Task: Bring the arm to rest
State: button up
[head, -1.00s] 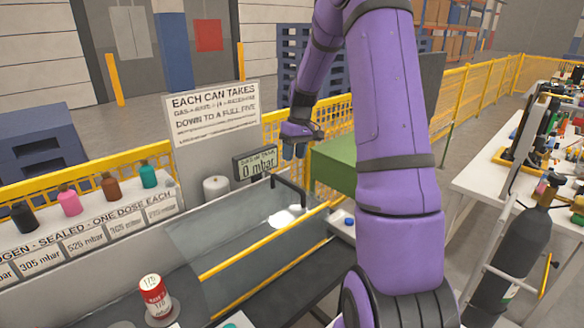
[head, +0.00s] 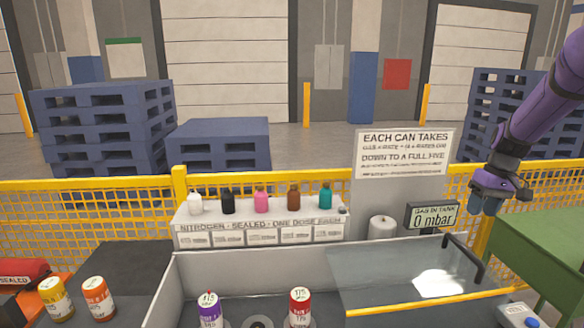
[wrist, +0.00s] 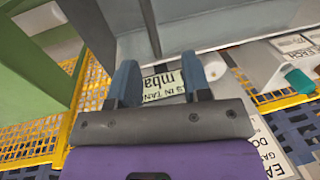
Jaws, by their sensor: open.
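My purple arm reaches in from the right of the head view. My gripper (head: 484,205) hangs in the air beside the gas display (head: 432,217), which reads 0 mbar, near the right end of the tank. In the wrist view my gripper (wrist: 160,85) shows two dark fingers spread apart with nothing between them. The display (wrist: 162,87) shows behind the fingers, partly hidden by them. I cannot tell the exact distance between the fingers and the display.
The glass-lidded tank (head: 400,275) has a black handle (head: 465,255). Several small bottles (head: 261,202) stand on the nitrogen shelf. Cans, including a red one (head: 300,307), stand in front. A green surface (head: 545,240) is at right, and a yellow mesh fence (head: 110,205) runs behind.

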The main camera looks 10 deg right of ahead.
jog(key=s+a+r+t+h, duration=0.1)
jog(key=s+a+r, duration=0.4)
jog(key=a+r, duration=0.4)
jog(key=s+a+r+t, duration=0.2)
jog(key=s+a, duration=0.5)
jog(key=s, duration=0.4)
jog(key=s+a+r+t+h, duration=0.1)
jog(key=s+a+r, duration=0.3)
jog(key=s+a, duration=0.4)
jog(key=s+t, duration=0.1)
jog(key=s, duration=0.2)
jog(key=shift+s, duration=0.2)
